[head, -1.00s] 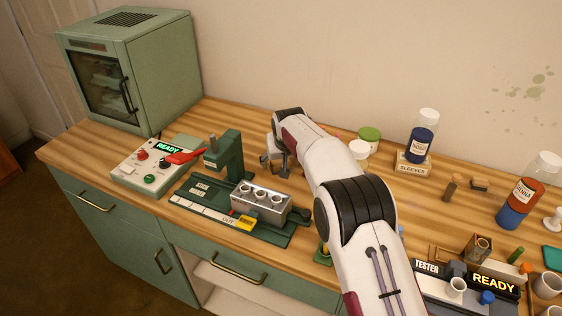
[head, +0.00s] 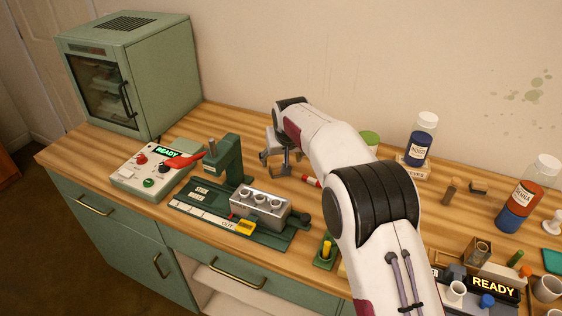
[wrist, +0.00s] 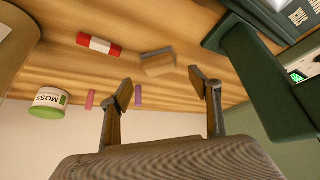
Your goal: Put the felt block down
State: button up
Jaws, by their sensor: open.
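A small tan block with a grey layer along one side, which looks like the felt block (wrist: 158,63), lies on the wooden table in the wrist view. My gripper (wrist: 161,88) is open, its two fingertips spread apart on either side of the line to the block. The block is clear of both fingers. In the head view my gripper (head: 279,163) is low over the table, just right of the green press.
A green press (head: 223,160) with a metal mould (head: 260,207) stands left of my gripper. A red-and-white stick (wrist: 100,44) lies near the block. A MOSS jar (wrist: 48,101) stands beyond.

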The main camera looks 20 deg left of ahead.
jog(key=v, duration=0.6)
jog(key=shift+r, duration=0.1)
dwell(0.9)
jog(key=s+d+r+m+h, duration=0.1)
jog(key=s+d+r, duration=0.35)
jog(key=d, duration=0.55)
jog(key=s+d+r+m, duration=0.1)
jog(key=s+d+r, duration=0.2)
jog(key=d+r, duration=0.45)
jog(key=s+d+r+m+h, duration=0.1)
jog(key=s+d+r, duration=0.25)
jog(key=d, duration=0.85)
jog(key=s+d+r+m, duration=0.1)
jog(key=s+d+m, duration=0.1)
jog(key=s+d, duration=1.05)
jog(key=s+d+f+m, duration=0.1)
jog(key=s+d+f, duration=0.1)
jog(key=s, duration=0.5)
jog(key=s+d+f+m+h, duration=0.1)
jog(key=s+d+f, duration=0.2)
jog(key=s, duration=0.5)
jog(key=shift+f+t, duration=0.3)
jog(key=shift+f, duration=0.2)
